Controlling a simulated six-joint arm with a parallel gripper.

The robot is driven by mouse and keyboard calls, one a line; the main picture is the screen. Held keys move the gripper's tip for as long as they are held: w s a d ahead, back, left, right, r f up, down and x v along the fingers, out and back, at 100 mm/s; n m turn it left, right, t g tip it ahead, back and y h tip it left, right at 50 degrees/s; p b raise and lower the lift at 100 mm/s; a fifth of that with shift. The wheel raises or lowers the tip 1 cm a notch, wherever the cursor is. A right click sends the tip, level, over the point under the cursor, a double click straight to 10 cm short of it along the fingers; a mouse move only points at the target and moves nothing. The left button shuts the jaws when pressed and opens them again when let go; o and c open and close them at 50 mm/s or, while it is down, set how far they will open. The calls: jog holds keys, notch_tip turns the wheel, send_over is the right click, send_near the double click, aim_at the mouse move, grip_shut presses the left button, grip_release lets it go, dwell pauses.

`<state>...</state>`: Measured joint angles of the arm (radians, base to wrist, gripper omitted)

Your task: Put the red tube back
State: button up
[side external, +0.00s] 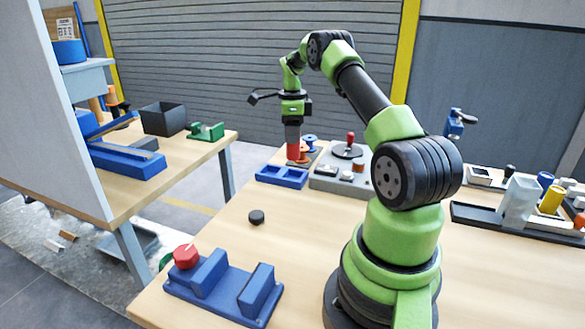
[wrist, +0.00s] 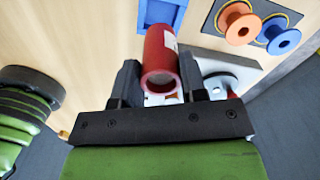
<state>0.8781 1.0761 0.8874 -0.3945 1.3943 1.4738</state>
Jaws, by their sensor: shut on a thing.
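The red tube (side external: 293,151) is upright below my gripper (side external: 293,130) in the side view, at the far part of the table. In the wrist view the red tube (wrist: 158,48) lies between the two dark fingers of my gripper (wrist: 160,76), with its hollow end facing the camera. The gripper is shut on it. I cannot tell whether the tube's lower end touches anything. An orange spool (wrist: 238,25) and a blue spool (wrist: 281,37) stand on a dark plate beside it.
A blue tray (side external: 282,177) lies just in front of the tube. A grey unit (side external: 328,183) with a black disc and red knob stands to its right. A black rack (side external: 475,215) with coloured cylinders is far right. A blue fixture (side external: 215,285) sits front left; a black puck (side external: 257,217) lies mid-table.

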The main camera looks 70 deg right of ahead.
aim_at(292, 156)
notch_tip(292, 156, down, 7)
jog(key=shift+f, duration=0.1)
jog(key=shift+f, duration=0.15)
dwell(0.3)
jog(key=o, duration=1)
jog(key=shift+c, duration=0.2)
